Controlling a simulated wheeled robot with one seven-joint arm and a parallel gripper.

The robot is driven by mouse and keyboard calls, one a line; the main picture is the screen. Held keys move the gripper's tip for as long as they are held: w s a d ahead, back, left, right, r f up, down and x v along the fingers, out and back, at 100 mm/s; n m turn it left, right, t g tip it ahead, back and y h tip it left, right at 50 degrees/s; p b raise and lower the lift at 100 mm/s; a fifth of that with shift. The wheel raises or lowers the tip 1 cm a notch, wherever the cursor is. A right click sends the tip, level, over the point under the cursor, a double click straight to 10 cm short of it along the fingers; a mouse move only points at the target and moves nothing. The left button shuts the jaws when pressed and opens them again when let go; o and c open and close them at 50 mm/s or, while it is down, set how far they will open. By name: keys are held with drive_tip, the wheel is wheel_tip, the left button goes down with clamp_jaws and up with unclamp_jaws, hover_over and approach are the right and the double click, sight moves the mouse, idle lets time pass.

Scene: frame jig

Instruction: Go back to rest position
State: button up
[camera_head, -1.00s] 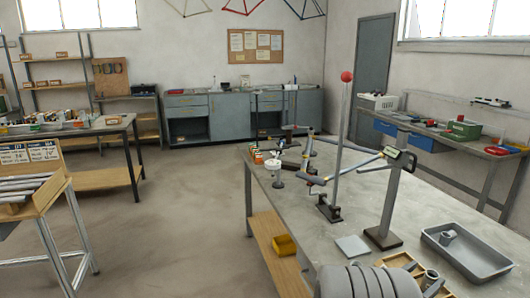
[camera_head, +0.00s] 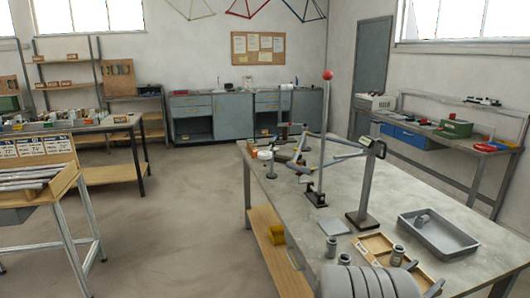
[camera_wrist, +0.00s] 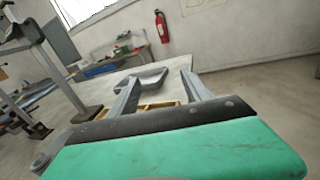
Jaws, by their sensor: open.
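My gripper shows in the wrist view (camera_wrist: 160,92), its two grey fingers apart with nothing between them. Its green and black body fills the bottom of that view. In the head view my grey arm is at the bottom edge, over the near end of the workbench (camera_head: 415,190), and the fingers are only partly in sight there. On the bench a frame jig (camera_head: 310,150) of grey and blue tubes stands by an upright post with a red ball (camera_head: 327,75). A second post (camera_head: 366,185) with a small display stands to its right.
A grey tray (camera_head: 440,233) and a wooden tray (camera_head: 372,246) with metal cylinders lie near my arm. A rack of tubes (camera_head: 40,185) stands at left. Blue-grey cabinets (camera_head: 225,118) line the back wall. The floor (camera_head: 185,220) between rack and bench is clear.

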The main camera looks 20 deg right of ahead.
drive_tip(key=s+a+f+m+g+y, duration=0.2)
drive_tip(key=s+f+m+g+y, duration=0.15)
drive_tip(key=f+m, duration=0.4)
drive_tip(key=s+a+f+m+g+y, duration=0.2)
drive_tip(key=s+f+m+y, duration=0.15)
drive_tip(key=f+m, duration=0.4)
drive_tip(key=a+f+m+y, duration=0.6)
drive_tip(key=a+f+m, duration=0.15)
drive_tip(key=a, duration=0.45)
drive_tip(key=w+a+r+t+y, duration=0.15)
drive_tip(key=w+a+r, duration=0.25)
drive_tip(key=a, duration=0.5)
drive_tip(key=w+a+r+t+y, duration=0.1)
drive_tip(key=w+a+r+y, duration=0.25)
drive_tip(key=a, duration=0.65)
drive_tip(key=w+a+r+n+t+p, duration=0.1)
drive_tip(key=w+a+r+n+t, duration=0.1)
drive_tip(key=r, duration=0.4)
drive_tip(key=w+a+r+n+t+p, duration=0.1)
drive_tip(key=w+a+r+n+t, duration=0.1)
drive_tip(key=w+a+r, duration=0.3)
drive_tip(key=shift+a+r, duration=0.35)
drive_tip(key=shift+a, duration=0.4)
drive_tip(key=shift+s, duration=0.1)
